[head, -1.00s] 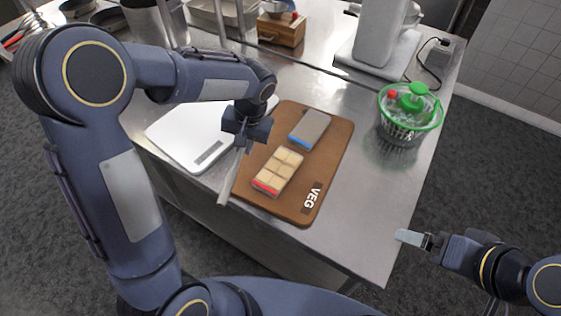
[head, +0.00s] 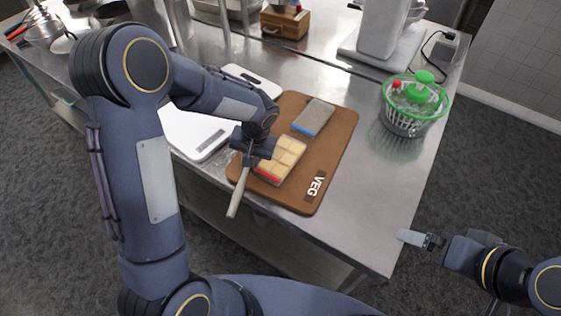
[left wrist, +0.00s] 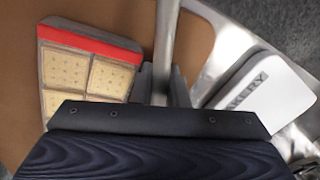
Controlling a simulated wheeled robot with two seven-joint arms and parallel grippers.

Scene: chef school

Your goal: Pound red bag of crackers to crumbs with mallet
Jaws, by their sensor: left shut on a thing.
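The red bag of crackers (head: 282,158), clear with a red strip and tan square crackers, lies flat on the brown VEG board (head: 335,150). It also shows in the left wrist view (left wrist: 76,72). The crackers that show look whole. My left gripper (head: 252,155) is over the bag's left side, shut on the handle of the mallet (head: 237,195). The handle points down and left past the board's edge; it also shows in the left wrist view (left wrist: 166,40). I cannot make out the mallet's head. My right gripper (head: 412,237) is off the table's right edge, empty; its opening is unclear.
A blue-striped bag (head: 313,117) lies behind the red one on the board. A white board (head: 195,135) is at left. The table's front right is clear.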

